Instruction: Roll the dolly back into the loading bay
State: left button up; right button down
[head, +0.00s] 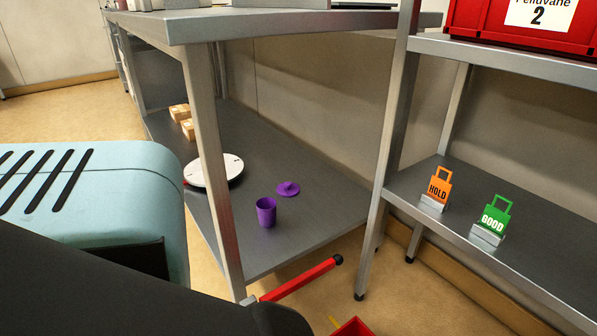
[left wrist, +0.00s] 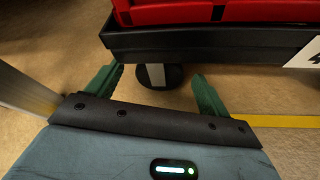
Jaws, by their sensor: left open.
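In the left wrist view, the dolly (left wrist: 200,44) shows as a black deck edge with a dark caster wheel (left wrist: 160,76) under it. A red crate (left wrist: 215,12) sits on the deck, and a white label is partly visible at its right. My left gripper (left wrist: 156,78) is open and empty, its green fingers apart just in front of the deck edge, with the wheel between them in the picture. I cannot tell whether they touch the dolly. A yellow floor line (left wrist: 285,121) runs at the right. A small red corner (head: 355,328) shows low in the head view. My right gripper is not in view.
A metal workbench (head: 285,24) has a lower shelf (head: 325,212) holding a purple cup (head: 266,212), lid and white round device. A rack (head: 535,215) at right carries HOLD and GOOD tags and a red bin.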

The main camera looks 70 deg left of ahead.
pick_arm(q)
jog(key=p+v, duration=0.2)
jog(key=v, duration=0.4)
jog(key=shift+s+d+r+p, duration=0.15)
jog(key=shift+s+r+p, duration=0.05)
jog(key=shift+s+p, duration=0.1)
jog(key=shift+s, duration=0.1)
